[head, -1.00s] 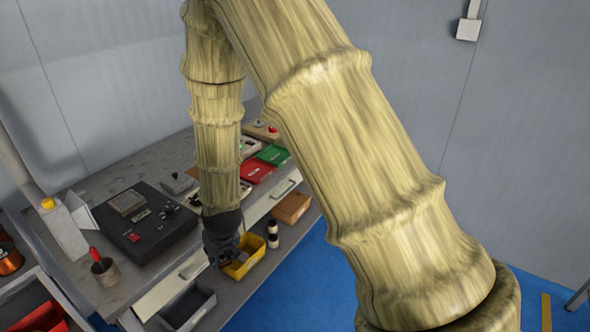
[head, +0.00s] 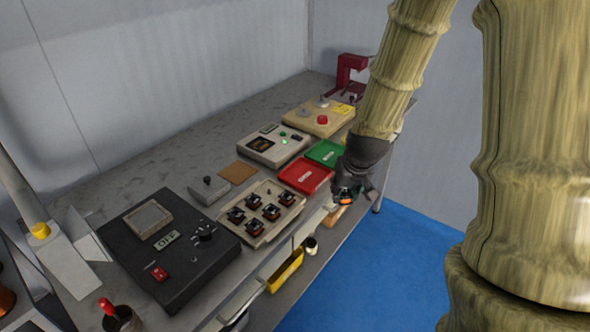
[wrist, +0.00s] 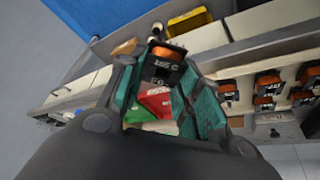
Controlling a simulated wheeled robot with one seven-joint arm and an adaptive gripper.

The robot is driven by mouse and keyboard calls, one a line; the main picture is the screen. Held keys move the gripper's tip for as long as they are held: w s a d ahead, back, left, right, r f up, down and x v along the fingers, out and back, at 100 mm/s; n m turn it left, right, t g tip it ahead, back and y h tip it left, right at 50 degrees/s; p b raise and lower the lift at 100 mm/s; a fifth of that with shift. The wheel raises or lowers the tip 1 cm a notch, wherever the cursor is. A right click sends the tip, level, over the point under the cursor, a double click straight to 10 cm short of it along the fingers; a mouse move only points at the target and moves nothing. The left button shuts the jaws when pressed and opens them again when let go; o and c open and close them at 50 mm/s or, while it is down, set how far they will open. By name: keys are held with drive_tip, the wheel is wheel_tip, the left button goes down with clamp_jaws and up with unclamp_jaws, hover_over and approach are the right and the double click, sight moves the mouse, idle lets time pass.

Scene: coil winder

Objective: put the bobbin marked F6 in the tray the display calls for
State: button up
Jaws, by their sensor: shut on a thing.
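My gripper (head: 348,194) is shut on a dark bobbin with an orange winding, held in the air at the bench's front edge. In the wrist view the bobbin (wrist: 165,62) is between the teal fingers; its small label is too blurred to read surely. The red tray (head: 305,175) and green tray (head: 326,153) lie side by side on the bench, just left of my gripper. A yellow patch (head: 346,139) shows behind them, partly hidden by my arm. The pale device with a dark display (head: 262,145) stands behind the red tray; its text is unreadable and a green light is lit.
A pale rack (head: 262,212) holds several bobbins left of the trays. A black box (head: 180,255) is farther left. A beige box with a red button (head: 320,118) and a red stand (head: 350,70) are behind. A yellow bin (head: 285,270) sits below the bench top.

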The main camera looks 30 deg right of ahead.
drive_tip(key=shift+w+d, duration=0.15)
drive_tip(key=shift+w, duration=0.1)
drive_tip(key=w+p, duration=0.1)
drive_tip(key=w, duration=0.4)
drive_tip(key=w+a, duration=0.1)
drive_tip(key=w, duration=0.4)
drive_tip(key=w+a+f+p, duration=0.1)
drive_tip(key=w, duration=0.4)
drive_tip(key=shift+w+f+p, duration=0.1)
drive_tip(key=shift+w+p, duration=0.1)
drive_tip(key=shift+p, duration=0.15)
drive_tip(key=shift+f+p, duration=0.35)
drive_tip(key=shift+f, duration=1.5)
drive_tip(key=shift+f, duration=0.2)
drive_tip(key=o, duration=0.8)
drive_tip(key=shift+r, duration=0.1)
drive_tip(key=shift+r, duration=0.1)
